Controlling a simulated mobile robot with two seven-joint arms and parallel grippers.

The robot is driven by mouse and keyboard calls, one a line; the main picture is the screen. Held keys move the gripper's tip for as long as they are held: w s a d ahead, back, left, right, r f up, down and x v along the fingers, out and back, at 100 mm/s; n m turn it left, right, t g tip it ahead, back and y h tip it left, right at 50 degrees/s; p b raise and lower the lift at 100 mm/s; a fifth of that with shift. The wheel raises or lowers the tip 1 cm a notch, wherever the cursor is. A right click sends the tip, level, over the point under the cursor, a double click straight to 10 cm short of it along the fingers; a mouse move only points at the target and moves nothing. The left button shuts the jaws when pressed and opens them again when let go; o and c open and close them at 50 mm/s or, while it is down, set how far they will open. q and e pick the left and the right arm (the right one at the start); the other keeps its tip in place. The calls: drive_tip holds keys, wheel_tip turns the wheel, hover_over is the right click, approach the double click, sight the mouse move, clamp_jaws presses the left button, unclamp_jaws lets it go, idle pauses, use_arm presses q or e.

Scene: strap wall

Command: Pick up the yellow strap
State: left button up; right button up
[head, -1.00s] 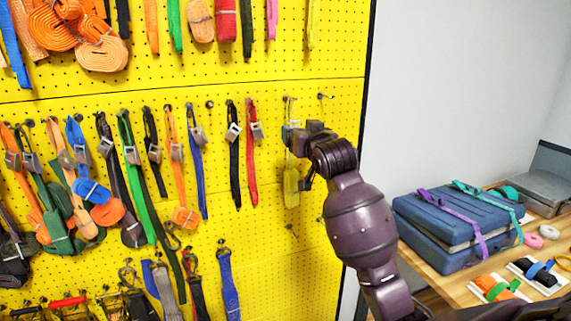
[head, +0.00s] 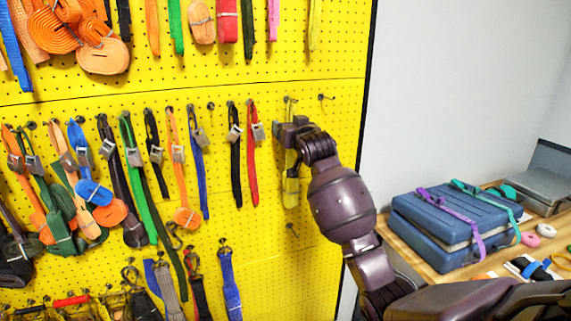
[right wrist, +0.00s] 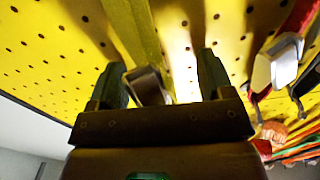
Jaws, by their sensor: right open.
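The yellow strap (head: 291,190) hangs from a peg on the yellow pegboard in the head view, right of the red strap. Its upper part is partly hidden behind my right gripper (head: 284,134). In the right wrist view, my right gripper (right wrist: 163,78) is open, with one dark finger on each side. The yellow strap (right wrist: 142,32) runs up the board there, and its metal buckle (right wrist: 149,86) lies between the fingers, nearer the left one. I cannot tell whether a finger touches it. My left gripper is not in view.
A red strap (head: 253,165) and a black strap (head: 235,165) hang just left of the yellow strap. An empty peg (head: 322,97) is to its right. Another yellow strap (head: 314,25) hangs higher. A blue case (head: 450,225) stands on a wooden table at the right.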

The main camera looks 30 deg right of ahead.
drive_tip(key=shift+c, duration=0.2)
clamp_jaws()
drive_tip(key=shift+r, duration=0.1)
use_arm(q)
drive_tip(key=b, duration=0.1)
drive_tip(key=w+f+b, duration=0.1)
drive_tip(key=b, duration=0.1)
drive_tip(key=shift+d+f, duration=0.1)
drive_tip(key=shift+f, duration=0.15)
use_arm(e)
drive_tip(key=r+v, duration=0.1)
drive_tip(key=v, duration=1.7)
